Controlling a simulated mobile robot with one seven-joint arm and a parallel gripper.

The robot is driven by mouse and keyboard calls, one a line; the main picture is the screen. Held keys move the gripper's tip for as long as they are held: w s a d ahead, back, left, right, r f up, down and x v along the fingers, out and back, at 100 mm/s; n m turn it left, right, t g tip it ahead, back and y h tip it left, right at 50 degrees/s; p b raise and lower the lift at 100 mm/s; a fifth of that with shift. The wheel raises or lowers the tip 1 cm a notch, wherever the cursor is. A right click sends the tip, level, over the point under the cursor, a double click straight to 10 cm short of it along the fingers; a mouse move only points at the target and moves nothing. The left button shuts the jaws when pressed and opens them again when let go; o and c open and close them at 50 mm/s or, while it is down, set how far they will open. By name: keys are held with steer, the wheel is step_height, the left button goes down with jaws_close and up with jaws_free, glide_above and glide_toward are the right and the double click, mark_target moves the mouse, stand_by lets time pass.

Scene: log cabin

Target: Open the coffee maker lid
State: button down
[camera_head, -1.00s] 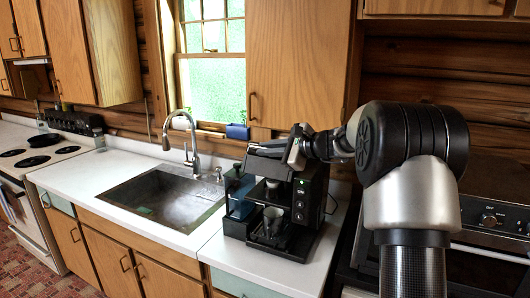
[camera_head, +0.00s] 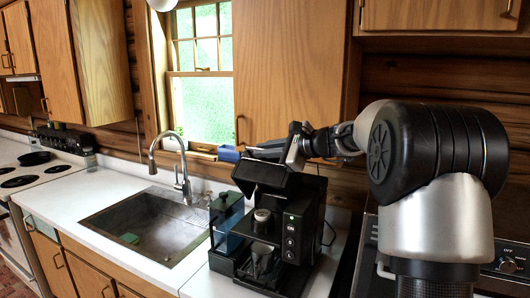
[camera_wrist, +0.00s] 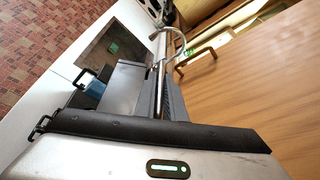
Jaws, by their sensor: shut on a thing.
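The black coffee maker (camera_head: 290,232) stands on the white counter, right of the sink. Its dark lid (camera_head: 262,177) is at the top of the machine and looks tilted, with its front edge raised; the exact angle is hard to tell. My gripper (camera_head: 266,153) reaches in from the right at the lid's upper edge and is shut on the lid. The fingertips are partly hidden behind the lid. In the wrist view the gripper body fills the bottom and the contact is hard to make out.
The sink (camera_head: 150,225) with its tall faucet (camera_head: 182,165) is left of the coffee maker. A blue item (camera_head: 228,154) is by the window sill behind. A wooden cabinet (camera_head: 290,60) hangs above the machine. A stove (camera_head: 508,264) is at the right.

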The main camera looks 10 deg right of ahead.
steer(key=shift+d, duration=0.15)
steer(key=c, duration=2.1)
jaws_free()
steer(key=b+v, duration=0.2)
steer(key=v, duration=1.5)
steer(key=shift+s, duration=0.2)
